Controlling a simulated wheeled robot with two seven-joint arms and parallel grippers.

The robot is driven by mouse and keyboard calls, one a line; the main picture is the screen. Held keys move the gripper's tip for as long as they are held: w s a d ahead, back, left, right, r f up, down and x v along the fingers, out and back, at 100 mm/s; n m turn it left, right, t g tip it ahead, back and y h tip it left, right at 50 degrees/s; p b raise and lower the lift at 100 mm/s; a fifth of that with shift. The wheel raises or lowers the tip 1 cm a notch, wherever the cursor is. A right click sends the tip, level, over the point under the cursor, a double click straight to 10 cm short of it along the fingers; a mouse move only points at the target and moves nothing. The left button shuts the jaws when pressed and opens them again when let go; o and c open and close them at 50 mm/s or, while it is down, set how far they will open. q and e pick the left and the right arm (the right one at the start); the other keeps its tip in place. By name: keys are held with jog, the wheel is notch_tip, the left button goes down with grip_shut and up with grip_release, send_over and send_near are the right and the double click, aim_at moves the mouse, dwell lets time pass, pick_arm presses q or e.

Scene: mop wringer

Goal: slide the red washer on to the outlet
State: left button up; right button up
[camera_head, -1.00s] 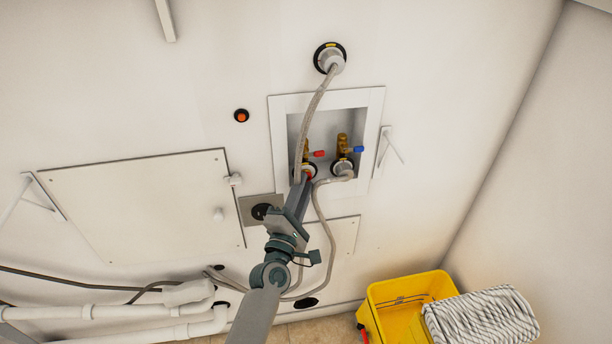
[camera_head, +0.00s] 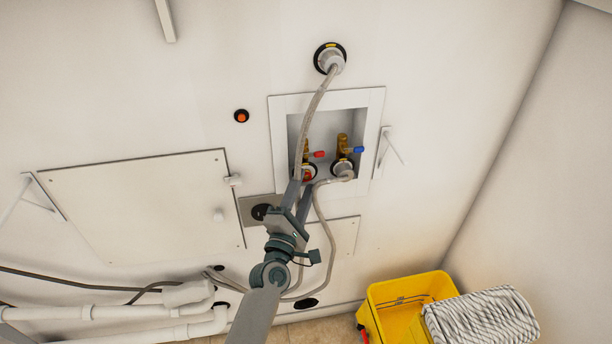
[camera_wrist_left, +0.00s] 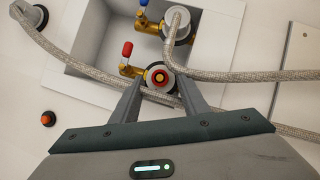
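The red washer (camera_wrist_left: 158,77) shows in the left wrist view as a red ring on the front of the pale, dark-rimmed outlet (camera_wrist_left: 158,92) below the red-handled valve. The ring looks seated, but I cannot tell how deep. In the head view the washer (camera_head: 308,175) is a small red patch at the box's lower left. My left gripper (camera_head: 302,184) reaches up to it. In the left wrist view its fingers (camera_wrist_left: 160,84) are spread apart, one on each side of the outlet, with no washer clamped between them. My right gripper is not in view.
A braided hose (camera_head: 314,105) runs down past the left outlet. Another hose (camera_head: 322,215) hangs from the outlet under the blue-handled valve (camera_head: 345,148). The recessed white box (camera_head: 376,110) frames both valves. A yellow mop bucket (camera_head: 385,292) stands at the lower right.

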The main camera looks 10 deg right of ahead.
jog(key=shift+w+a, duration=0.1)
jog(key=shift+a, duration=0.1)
pick_arm(q)
jog(key=shift+v, duration=0.9)
jog(key=b+v, duration=0.2)
jog(key=v, duration=1.3)
jog(key=shift+s, duration=0.35)
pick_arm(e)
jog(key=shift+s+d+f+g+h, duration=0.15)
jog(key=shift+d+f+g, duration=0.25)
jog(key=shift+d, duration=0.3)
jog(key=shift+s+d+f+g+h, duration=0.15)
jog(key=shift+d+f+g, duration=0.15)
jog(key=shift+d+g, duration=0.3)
pick_arm(q)
jog(key=shift+f, duration=0.15)
